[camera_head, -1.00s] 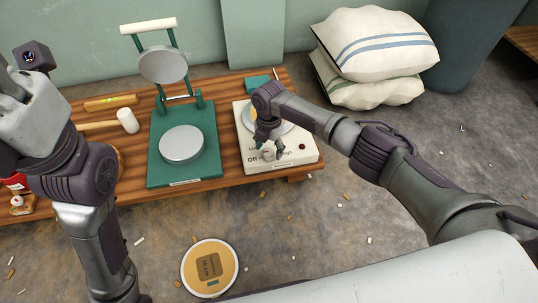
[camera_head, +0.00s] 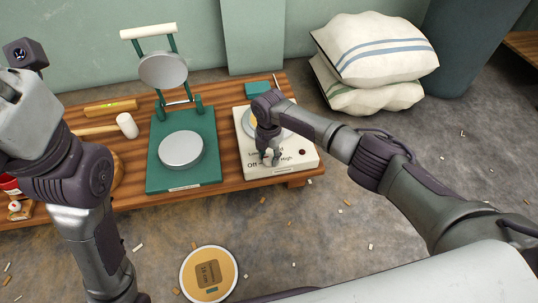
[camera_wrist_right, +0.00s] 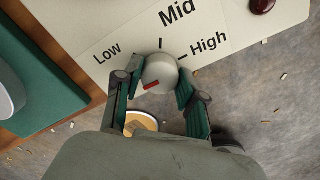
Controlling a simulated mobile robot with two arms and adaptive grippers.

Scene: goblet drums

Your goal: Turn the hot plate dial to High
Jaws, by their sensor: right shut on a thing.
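The hot plate (camera_head: 301,165) is a cream box on the right of the wooden bench, with a printed dial scale on its front. In the right wrist view the dial (camera_wrist_right: 160,70) is a round pale knob with a red mark on its lower-left part, pointing away from High. Low, Mid and High labels surround it at left, top and right. My right gripper (camera_wrist_right: 159,78) has its fingers on both sides of the dial, shut on it. It also shows in the head view (camera_head: 270,155), hiding most of the dial. My left gripper is at the far left edge, its fingers not clearly seen.
A green press (camera_head: 211,150) with a round metal plate stands left of the hot plate. A mallet (camera_head: 127,125) and a yellow level (camera_head: 110,106) lie further left. A dark red light (camera_wrist_right: 262,5) is on the hot plate. A round orange-topped thing (camera_head: 228,260) stands in front.

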